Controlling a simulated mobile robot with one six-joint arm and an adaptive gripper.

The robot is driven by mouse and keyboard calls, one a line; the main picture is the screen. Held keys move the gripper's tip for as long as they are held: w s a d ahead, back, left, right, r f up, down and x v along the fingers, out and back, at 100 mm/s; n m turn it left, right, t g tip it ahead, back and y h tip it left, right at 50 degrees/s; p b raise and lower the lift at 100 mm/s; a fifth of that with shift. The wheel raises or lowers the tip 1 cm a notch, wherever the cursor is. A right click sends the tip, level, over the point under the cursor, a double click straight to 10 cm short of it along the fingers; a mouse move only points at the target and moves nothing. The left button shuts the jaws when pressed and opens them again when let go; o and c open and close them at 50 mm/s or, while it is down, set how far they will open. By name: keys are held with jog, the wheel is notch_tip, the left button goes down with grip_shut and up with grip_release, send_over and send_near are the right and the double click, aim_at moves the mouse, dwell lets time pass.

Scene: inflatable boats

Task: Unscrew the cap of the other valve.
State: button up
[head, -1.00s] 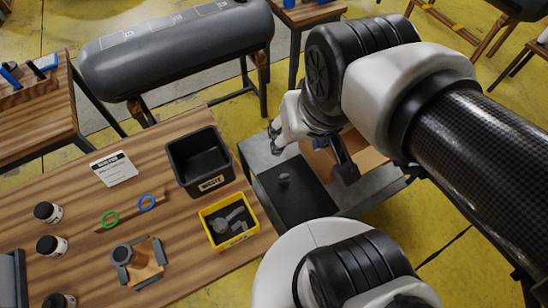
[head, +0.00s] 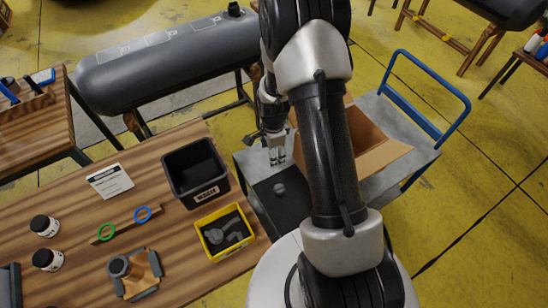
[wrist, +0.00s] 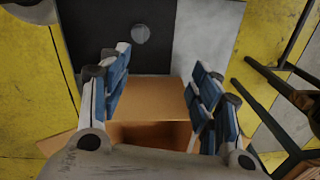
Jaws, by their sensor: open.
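My gripper (head: 277,156) hangs open and empty over the grey cart in the head view. In the wrist view its two blue-padded fingers (wrist: 160,85) are spread apart, with a cardboard box below and between them. A small round grey piece, which looks like a cap (head: 280,188), lies on the cart's dark mat; it also shows in the wrist view (wrist: 140,34), beyond the fingers. A dark valve-like fitting (head: 234,9) stands on the grey inflatable tube (head: 165,60) near its far right end. Whether it bears a cap is too small to tell.
The grey cart (head: 425,155) has a blue handle and holds the open cardboard box (head: 385,150). On the wooden table stand a black waste bin (head: 195,172), a yellow bin (head: 225,233) with grey parts, and a clamped grey part (head: 119,267). My arm hides some of the cart.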

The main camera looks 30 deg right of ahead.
aim_at(279, 187)
jog(key=s+f+m+b, duration=0.1)
jog(key=f+b, duration=0.1)
jog(key=f, duration=0.5)
jog(key=s+d+f+m+b, duration=0.1)
jog(key=f+b, duration=0.1)
jog(key=f, duration=0.5)
jog(key=s+f+m+b, duration=0.1)
jog(key=f+m+b, duration=0.1)
jog(key=f, duration=0.6)
jog(key=shift+d+g+b, duration=0.15)
jog(key=shift+g+b, duration=0.25)
jog(key=shift+b, duration=0.1)
jog(key=shift+c, duration=0.2)
jog(key=c, duration=1.1)
jog(key=n+b, duration=0.1)
jog(key=n, duration=0.4)
jog(key=shift+f, duration=0.1)
jog(key=shift+n, duration=0.4)
